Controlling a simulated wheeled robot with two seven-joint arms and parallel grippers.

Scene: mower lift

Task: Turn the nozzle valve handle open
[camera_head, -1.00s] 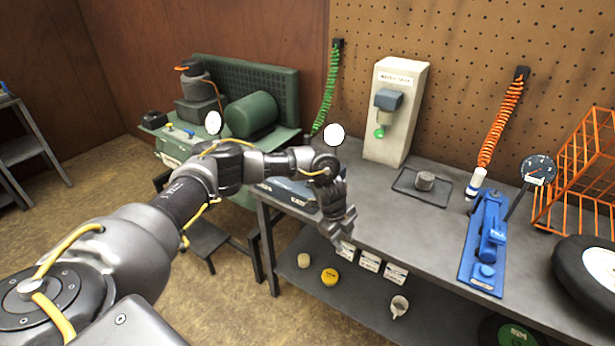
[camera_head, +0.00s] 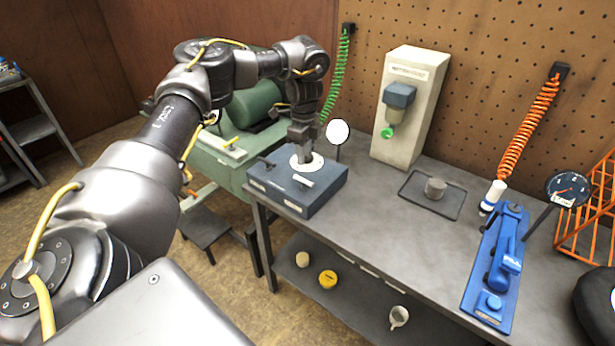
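A dark blue-grey box (camera_head: 313,200) stands on the front left corner of the workbench. A white round disc (camera_head: 317,164) lies on its top, partly hidden by my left gripper. A small white lever (camera_head: 303,181) and a small black handle (camera_head: 265,162) are on the box. I cannot read the labels on its front, so I cannot tell which part is the nozzle valve handle. My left gripper (camera_head: 304,160) points down over the disc, with its fingertips at or just above it. I cannot tell whether the fingers hold anything. My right gripper is out of view.
A white gauge (camera_head: 337,132) stands on a stalk behind the box. A grey tray (camera_head: 452,210) holds a small cup (camera_head: 435,188). A cream dispenser (camera_head: 421,110) and blue floor jack (camera_head: 487,280) stand on the workbench (camera_head: 390,240). The bench middle is clear.

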